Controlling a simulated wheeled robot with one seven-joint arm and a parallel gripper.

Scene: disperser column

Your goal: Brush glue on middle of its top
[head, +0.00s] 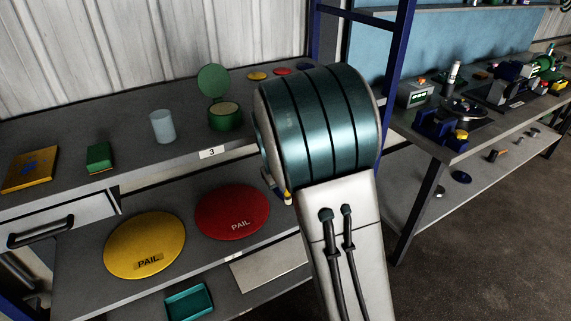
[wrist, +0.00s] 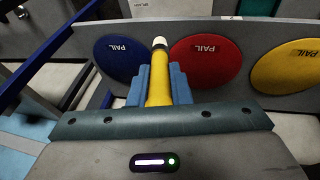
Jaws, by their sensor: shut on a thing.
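In the wrist view my gripper (wrist: 159,82) is shut on a yellow-handled brush (wrist: 157,92) with a pale tip, which points away from the palm. In the head view my arm hides most of the gripper; a bit of yellow (head: 288,197) shows at its lower left edge. A round green pot (head: 225,118) with its green lid (head: 214,80) raised stands on the upper shelf, a pale surface showing inside.
A pale cup (head: 163,127) stands left of the pot. Yellow (head: 145,245) and red (head: 232,211) discs marked PAIL rest on the lower shelf; a blue one (wrist: 121,57) shows in the wrist view. A blue post (head: 398,50) and cluttered bench (head: 455,150) are at the right.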

